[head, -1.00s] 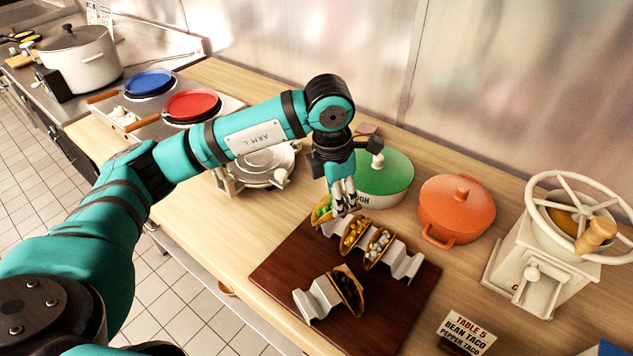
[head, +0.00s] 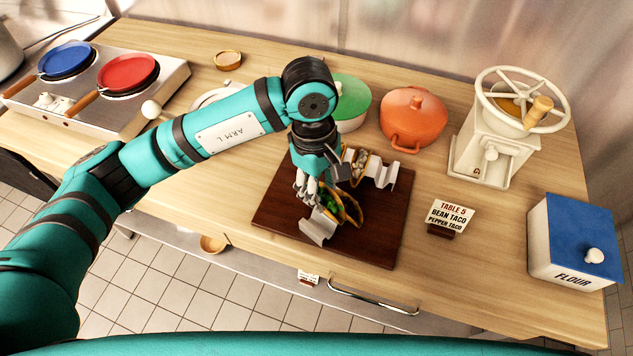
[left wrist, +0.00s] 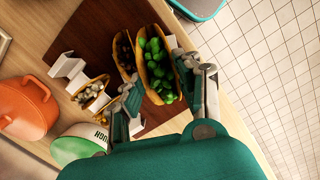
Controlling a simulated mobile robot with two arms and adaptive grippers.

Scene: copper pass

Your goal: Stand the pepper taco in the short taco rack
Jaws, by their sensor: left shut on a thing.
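The pepper taco, with green filling, shows in the head view (head: 330,203) and large in the left wrist view (left wrist: 158,72). My left gripper (head: 311,197) is shut on it, with a finger on either side in the left wrist view (left wrist: 165,88). The taco is upright at the short taco rack (head: 317,229), beside the dark-filled bean taco (head: 351,209). I cannot tell whether it touches the bottom of its slot. The longer rack (head: 384,172) behind holds a taco with pale filling (head: 356,162); my gripper hides part of that rack. My right gripper is not in view.
Both racks stand on a dark wooden board (head: 375,243). An order card (head: 452,214) reads bean taco and pepper taco. An orange pot (head: 413,115), a green-lidded pot (head: 350,98), a grinder (head: 490,145) and a flour box (head: 570,250) stand around it.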

